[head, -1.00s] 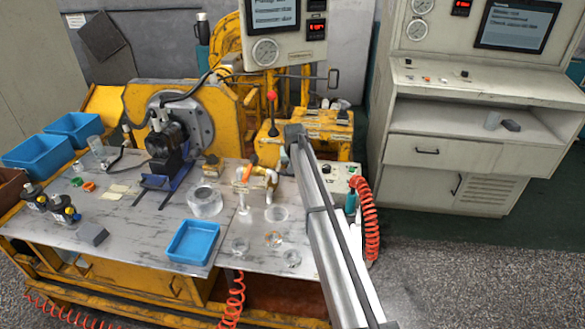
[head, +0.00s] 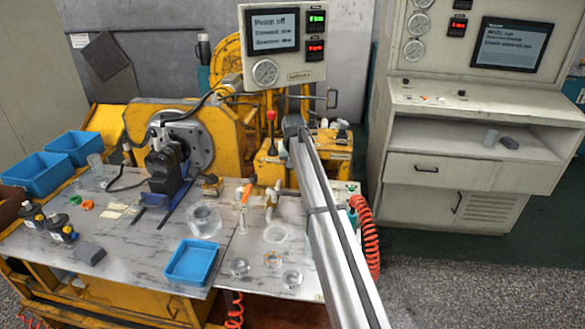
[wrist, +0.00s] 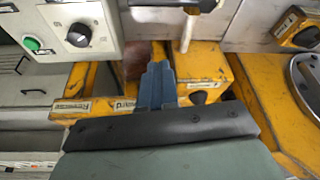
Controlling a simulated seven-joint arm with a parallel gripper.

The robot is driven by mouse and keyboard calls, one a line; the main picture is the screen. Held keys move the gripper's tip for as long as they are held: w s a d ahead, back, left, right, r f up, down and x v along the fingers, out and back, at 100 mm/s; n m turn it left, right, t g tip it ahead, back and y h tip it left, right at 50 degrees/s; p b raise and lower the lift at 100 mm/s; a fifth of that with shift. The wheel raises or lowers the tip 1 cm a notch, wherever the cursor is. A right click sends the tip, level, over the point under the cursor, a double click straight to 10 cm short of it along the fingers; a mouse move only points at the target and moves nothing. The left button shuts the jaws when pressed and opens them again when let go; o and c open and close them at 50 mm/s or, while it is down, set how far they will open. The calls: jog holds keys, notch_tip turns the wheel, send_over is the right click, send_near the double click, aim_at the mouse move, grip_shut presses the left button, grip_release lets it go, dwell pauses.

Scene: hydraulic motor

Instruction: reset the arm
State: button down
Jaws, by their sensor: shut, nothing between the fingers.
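In the wrist view the blue-grey fingers of my gripper (wrist: 157,70) are together with nothing between them. They point over the yellow bench block (wrist: 200,75), with a white-and-grey control box at upper left. In the head view my silver arm reaches up from the lower right, and its dark end is beside the yellow bench structure (head: 330,150). My fingers are not clearly seen in that view.
The pump display panel (head: 283,50) stands behind, with a red-knobbed lever (head: 271,116) below it. The metal worktop (head: 130,260) holds a blue tray (head: 192,262), glass dishes and a black motor (head: 168,165). A red coiled hose (head: 368,240) hangs right of my arm.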

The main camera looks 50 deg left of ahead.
dwell(0.5)
